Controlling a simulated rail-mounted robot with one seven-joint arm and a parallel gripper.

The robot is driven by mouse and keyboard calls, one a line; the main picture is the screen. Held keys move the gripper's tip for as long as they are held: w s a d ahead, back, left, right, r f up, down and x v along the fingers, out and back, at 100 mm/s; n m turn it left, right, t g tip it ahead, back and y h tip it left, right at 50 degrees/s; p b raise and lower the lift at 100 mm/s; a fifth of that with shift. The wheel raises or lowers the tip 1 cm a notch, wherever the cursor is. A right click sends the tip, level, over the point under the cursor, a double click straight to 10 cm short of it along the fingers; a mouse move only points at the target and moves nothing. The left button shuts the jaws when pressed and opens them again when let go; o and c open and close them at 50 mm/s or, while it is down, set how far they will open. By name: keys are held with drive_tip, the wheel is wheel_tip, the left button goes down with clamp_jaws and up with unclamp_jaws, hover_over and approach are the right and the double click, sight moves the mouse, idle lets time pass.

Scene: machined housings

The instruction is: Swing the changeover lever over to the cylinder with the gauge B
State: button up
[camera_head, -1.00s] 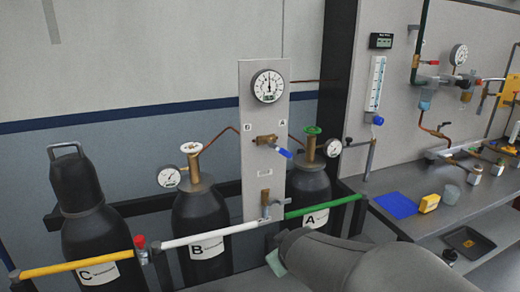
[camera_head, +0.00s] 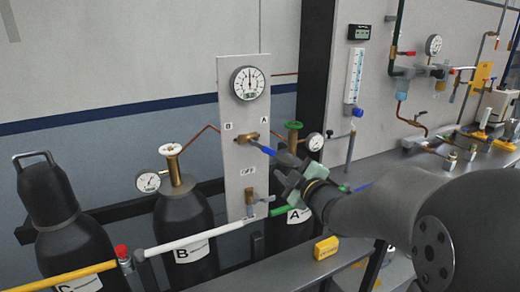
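The changeover lever has a blue handle (camera_head: 264,148) on a brass valve (camera_head: 243,137) on the grey panel (camera_head: 237,195). It points right and slightly down, on the side of the panel's A mark (camera_head: 271,114); the B mark (camera_head: 228,126) is at left. Cylinder B (camera_head: 180,225), with a white handwheel and a gauge (camera_head: 148,181), stands left of the panel. Cylinder A (camera_head: 294,216), with a green handwheel and a gauge (camera_head: 315,142), stands right, partly hidden. My gripper (camera_head: 287,172) is at the handle's outer end; whether it touches or grips it is unclear.
A round dial (camera_head: 250,82) sits above the valve. Below it is a second small brass fitting (camera_head: 250,197). A yellow, white and green rail (camera_head: 190,239) crosses in front of the cylinders. A yellow box (camera_head: 326,248) stands on the bench, right of cylinder A.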

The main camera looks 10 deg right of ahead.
sight(269, 152)
drive_tip(key=p+x, duration=0.1)
drive_tip(key=x, duration=0.9)
drive_tip(key=shift+w+a, duration=0.1)
drive_tip(key=shift+w, duration=0.25)
clamp_jaws()
